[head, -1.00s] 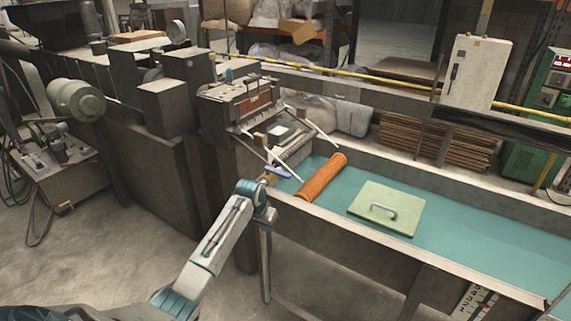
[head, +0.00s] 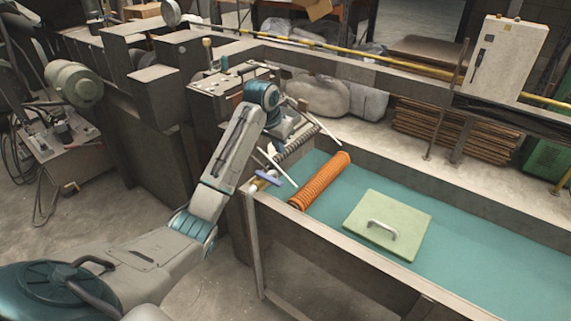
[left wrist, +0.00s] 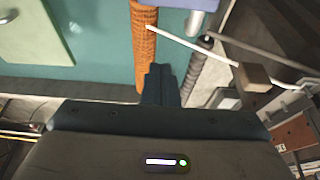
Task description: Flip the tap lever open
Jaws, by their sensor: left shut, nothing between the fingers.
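The tap lever (head: 268,178) is a small blue-purple bar on a brass-coloured tap at the left end of the trough, beside the orange mesh tube (head: 320,181). In the left wrist view the lever (left wrist: 191,4) is cut by the top edge, next to the orange tube (left wrist: 143,45). My left gripper (head: 288,125) is above and beyond the lever, over the machine at the trough's end, apart from the lever. Its fingertips (left wrist: 160,70) are together and empty in the left wrist view. My right gripper is not in view.
A pale green lid with a handle (head: 390,222) lies on the teal trough floor (head: 470,255). Thin white rods (head: 318,122) stick out near my left gripper. A frame post (head: 253,240) stands below the tap. The trough's right part is clear.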

